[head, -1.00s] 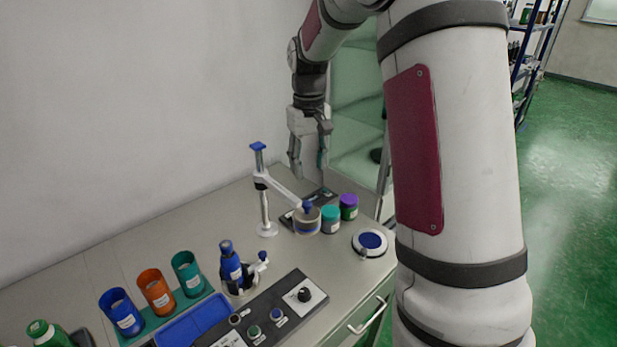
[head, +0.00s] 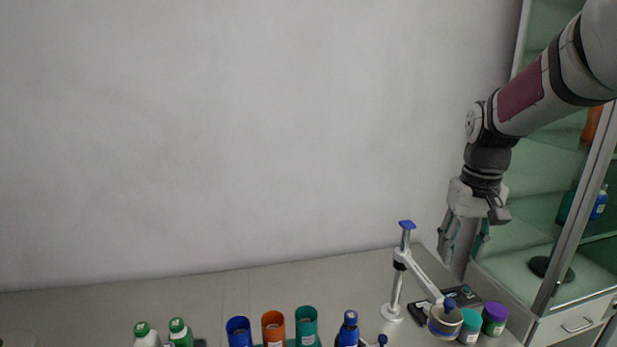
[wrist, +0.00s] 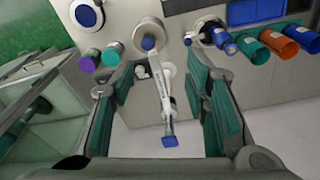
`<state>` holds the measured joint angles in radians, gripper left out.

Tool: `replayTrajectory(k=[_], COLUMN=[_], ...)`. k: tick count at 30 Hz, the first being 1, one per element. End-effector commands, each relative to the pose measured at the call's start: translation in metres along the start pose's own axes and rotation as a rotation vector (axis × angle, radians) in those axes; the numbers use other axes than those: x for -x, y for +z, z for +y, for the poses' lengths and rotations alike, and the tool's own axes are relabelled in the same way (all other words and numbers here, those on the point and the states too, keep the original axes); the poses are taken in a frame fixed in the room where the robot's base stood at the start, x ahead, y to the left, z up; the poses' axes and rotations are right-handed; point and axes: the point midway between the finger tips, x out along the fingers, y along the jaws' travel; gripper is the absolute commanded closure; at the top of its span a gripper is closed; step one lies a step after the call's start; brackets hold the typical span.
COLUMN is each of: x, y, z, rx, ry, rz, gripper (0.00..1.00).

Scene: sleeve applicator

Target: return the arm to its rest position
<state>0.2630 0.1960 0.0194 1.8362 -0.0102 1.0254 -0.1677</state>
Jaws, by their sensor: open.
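My gripper (head: 460,245) hangs with its fingers downward at the right in the head view, above the back right of the bench, near the glass cabinet. It is open. In the wrist view, my gripper's two green-padded fingers (wrist: 162,75) stand wide apart. Nothing is held between them. A white stand with a blue top (wrist: 168,110) shows beyond the fingers, in the gap. The same stand (head: 398,285) is left of my gripper and lower in the head view. My arm reaches in from the upper right.
A purple-lidded jar (head: 494,318) and a teal-lidded jar (head: 470,327) stand by the stand's arm. Blue (head: 239,332), orange (head: 273,328) and teal (head: 306,325) cups line the front. The glass cabinet (head: 545,240) is close on the right. The wall side is clear.

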Motion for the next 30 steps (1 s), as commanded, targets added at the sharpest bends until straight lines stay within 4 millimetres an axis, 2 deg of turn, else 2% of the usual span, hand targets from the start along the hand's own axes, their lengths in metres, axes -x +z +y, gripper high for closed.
replayTrajectory(k=[1, 6, 12, 16, 21, 25, 30], x=[0.016, 0.052, 0.078, 0.086, 0.084, 0.080, 0.077], y=[0.013, 0.057, 0.115, 0.153, 0.196, 0.216, 0.227], z=[-0.010, -0.038, -0.064, -0.078, -0.090, -0.094, -0.096], rx=[0.007, 0.021, 0.037, 0.047, 0.058, 0.064, 0.064], ry=[0.004, 0.010, 0.005, -0.004, -0.022, -0.033, -0.039], rz=[0.029, 0.114, 0.215, 0.281, 0.355, 0.393, 0.410], gripper=[0.57, 0.57, 0.57, 0.57, 0.57, 0.57, 0.57])
